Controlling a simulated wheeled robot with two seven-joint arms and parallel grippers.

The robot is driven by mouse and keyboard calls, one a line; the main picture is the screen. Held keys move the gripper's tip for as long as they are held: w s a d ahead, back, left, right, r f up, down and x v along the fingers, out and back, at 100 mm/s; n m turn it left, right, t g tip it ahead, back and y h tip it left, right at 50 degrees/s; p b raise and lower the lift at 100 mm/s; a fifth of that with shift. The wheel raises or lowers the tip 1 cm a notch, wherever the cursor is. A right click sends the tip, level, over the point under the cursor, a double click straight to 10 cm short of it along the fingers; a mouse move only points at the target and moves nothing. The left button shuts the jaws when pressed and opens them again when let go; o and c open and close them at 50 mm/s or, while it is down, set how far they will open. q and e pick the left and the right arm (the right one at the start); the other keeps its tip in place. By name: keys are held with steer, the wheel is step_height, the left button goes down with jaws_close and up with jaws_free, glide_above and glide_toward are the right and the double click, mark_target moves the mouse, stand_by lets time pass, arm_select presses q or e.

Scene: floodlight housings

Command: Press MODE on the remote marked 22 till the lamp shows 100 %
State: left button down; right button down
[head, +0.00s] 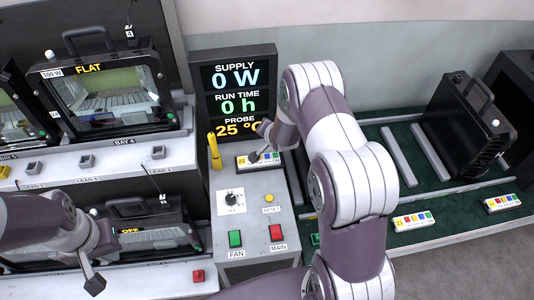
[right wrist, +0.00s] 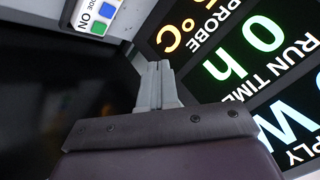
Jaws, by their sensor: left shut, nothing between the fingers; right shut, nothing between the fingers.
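The remote (head: 243,161), whose yellow label seems to read 22, lies on top of the grey console. It has coloured buttons and shows partly in the right wrist view (right wrist: 98,14), with ON and part of MODE readable. My left gripper (head: 94,285) is shut and empty at lower left. A floodlight (head: 100,85) marked 100 W and FLAT stands in a bay.
The display (head: 234,88) reads SUPPLY 0 W, RUN TIME 0 h and PROBE 25 °C. The console (head: 250,218) has a knob and FAN, RESET and MAIN buttons. A lower floodlight (head: 135,240) reads OFF. Two more remotes (head: 413,221) (head: 503,203) lie at right near a black housing (head: 465,122).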

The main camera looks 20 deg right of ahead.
mark_target(269, 158)
steer(key=shift+f, duration=0.1)
step_height(269, 158, down, 9)
steer(key=b, duration=0.6)
steer(key=shift+r, duration=0.2)
stand_by(1.5)
steer(key=shift+f+b, duration=0.4)
steer(key=shift+b, duration=0.25)
steer(key=shift+f+b, duration=0.35)
steer(key=shift+r, duration=0.15)
stand_by(0.5)
steer(key=shift+r+p, duration=0.55)
steer(key=shift+r, duration=0.1)
